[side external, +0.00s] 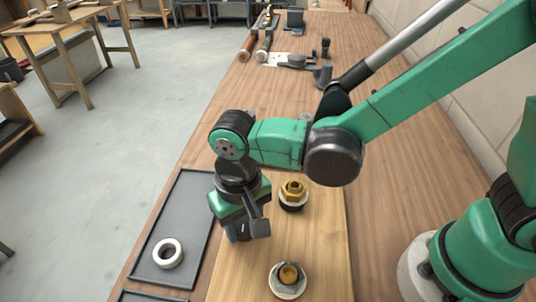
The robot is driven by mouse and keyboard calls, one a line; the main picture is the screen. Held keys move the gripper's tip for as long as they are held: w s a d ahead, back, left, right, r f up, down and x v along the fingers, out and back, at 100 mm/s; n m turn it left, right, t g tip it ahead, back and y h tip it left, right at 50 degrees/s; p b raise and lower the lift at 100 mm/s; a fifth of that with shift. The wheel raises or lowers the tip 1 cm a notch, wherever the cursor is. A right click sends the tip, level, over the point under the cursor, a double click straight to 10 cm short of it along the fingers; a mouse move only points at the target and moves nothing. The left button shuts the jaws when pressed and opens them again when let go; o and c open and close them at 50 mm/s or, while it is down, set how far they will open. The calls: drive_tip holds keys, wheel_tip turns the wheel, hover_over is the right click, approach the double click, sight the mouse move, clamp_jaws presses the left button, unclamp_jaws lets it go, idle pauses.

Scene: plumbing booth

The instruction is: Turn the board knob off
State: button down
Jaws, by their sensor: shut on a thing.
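The light wooden board (318,245) lies on the bench. Two brass fittings stand on it: one on a black and white base (293,193), and one in a pale flanged base (288,280) nearer the camera. My gripper (242,236) points down over the board's left part, left of both fittings. It is shut on the board knob, which the jaws and wrist almost wholly hide. A small bluish part (232,236) shows low at the jaws; I cannot tell if it is the knob. The knob's turn position cannot be seen.
A dark tray (190,200) with a white ring (168,253) lies just left of the board. Pipe tools (262,40) and a clamp-like tool on a plate (290,61) lie at the bench's far end. The bench between is clear. A wall stands at right.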

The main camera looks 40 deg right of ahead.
drive_tip(key=n, duration=0.4)
drive_tip(key=shift+n, duration=0.3)
drive_tip(key=n, duration=0.9)
drive_tip(key=shift+n, duration=1.8)
drive_tip(key=shift+c, duration=2)
unclamp_jaws()
